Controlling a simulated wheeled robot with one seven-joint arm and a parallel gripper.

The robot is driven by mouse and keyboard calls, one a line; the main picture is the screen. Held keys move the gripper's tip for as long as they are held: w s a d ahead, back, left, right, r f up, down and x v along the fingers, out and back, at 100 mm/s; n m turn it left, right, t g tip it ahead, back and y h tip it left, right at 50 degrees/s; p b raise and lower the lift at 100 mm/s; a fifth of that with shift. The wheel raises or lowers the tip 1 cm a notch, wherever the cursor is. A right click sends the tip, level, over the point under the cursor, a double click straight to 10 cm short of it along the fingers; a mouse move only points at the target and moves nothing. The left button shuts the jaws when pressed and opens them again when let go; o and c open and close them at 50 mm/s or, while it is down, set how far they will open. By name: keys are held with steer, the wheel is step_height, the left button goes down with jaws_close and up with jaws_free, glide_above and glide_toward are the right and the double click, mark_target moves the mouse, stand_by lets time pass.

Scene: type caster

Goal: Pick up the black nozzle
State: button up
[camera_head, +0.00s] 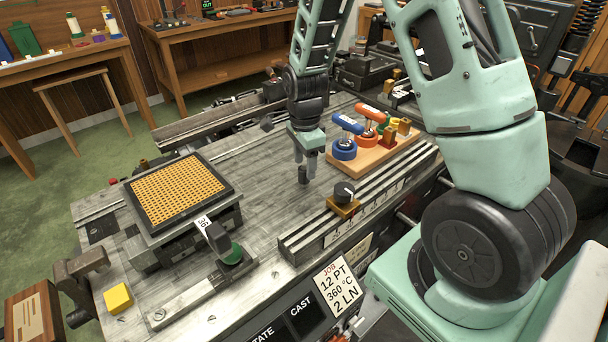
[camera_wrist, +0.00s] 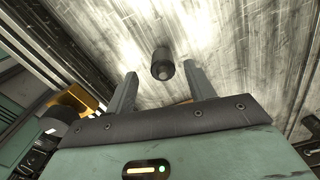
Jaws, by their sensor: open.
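The black nozzle (camera_head: 303,175) is a small dark cylinder on the grey metal bed of the machine. In the wrist view the nozzle (camera_wrist: 161,62) shows its round end with a paler centre, just beyond the gap between my fingertips. My gripper (camera_head: 305,161) points down over it with its fingers apart. In the wrist view my gripper (camera_wrist: 160,78) is open and empty, with one finger to each side of the nozzle. I cannot tell whether the fingertips reach down past its top.
A wooden block (camera_head: 377,153) with blue, orange and other colored-handled tools stands right of the nozzle. A black knob on a brass base (camera_head: 343,203) sits on the front rail. A yellow grid plate (camera_head: 178,192) and a yellow cube (camera_head: 118,298) are at left. Bare bed lies left of the nozzle.

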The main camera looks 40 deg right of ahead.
mark_target(304, 168)
steer(key=shift+w+f+p, duration=0.15)
steer(key=shift+f+p, duration=0.4)
steer(key=shift+f, duration=1.85)
steer(key=c, duration=1.1)
steer(key=shift+o, duration=0.2)
steer(key=shift+r, duration=0.15)
step_height(304, 168, up, 10)
steer(key=shift+f+b, duration=0.1)
steer(key=shift+b, duration=0.6)
